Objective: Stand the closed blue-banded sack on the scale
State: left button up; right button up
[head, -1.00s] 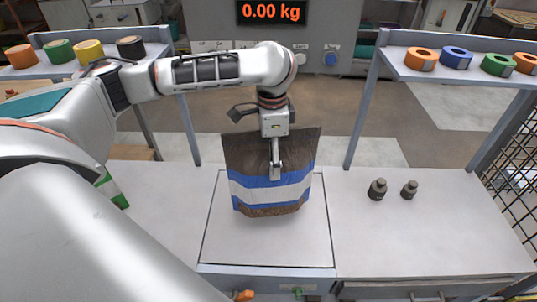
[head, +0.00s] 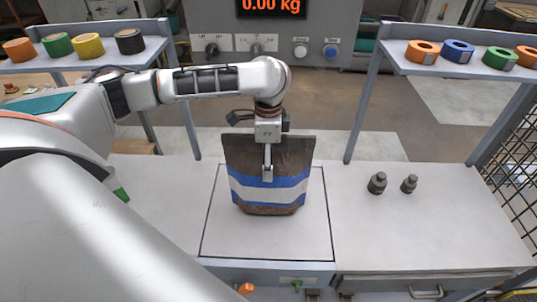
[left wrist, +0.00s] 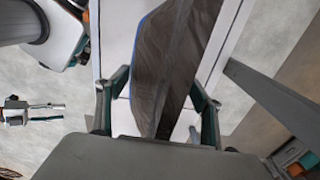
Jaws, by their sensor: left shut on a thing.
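The closed brown sack (head: 266,160) with a blue-and-white band hangs upright over the middle of the scale plate (head: 225,240). My left gripper (head: 267,178) is shut on the sack; one finger lies down its near face. In the left wrist view the sack (left wrist: 175,65) runs between the two fingers (left wrist: 160,120). The sack's bottom looks close to the plate; I cannot tell whether it touches. The display (head: 270,6) reads 0.00 kg. My right gripper (left wrist: 45,112) shows small at the left of the left wrist view, apart from everything, its fingers spread and empty.
Two dark weights (head: 377,183) (head: 409,184) stand on the counter (head: 430,225) right of the plate. Shelves with coloured tape rolls flank the back (head: 87,45) (head: 458,52). A mesh fence (head: 515,165) bounds the right side. The counter around the plate is mostly clear.

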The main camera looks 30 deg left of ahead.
pick_arm(q)
jog(key=shift+f, duration=0.5)
dwell(0.4)
jog(key=o, duration=1.7)
jog(key=shift+f, duration=0.1)
notch_tip(320, 180, up, 12)
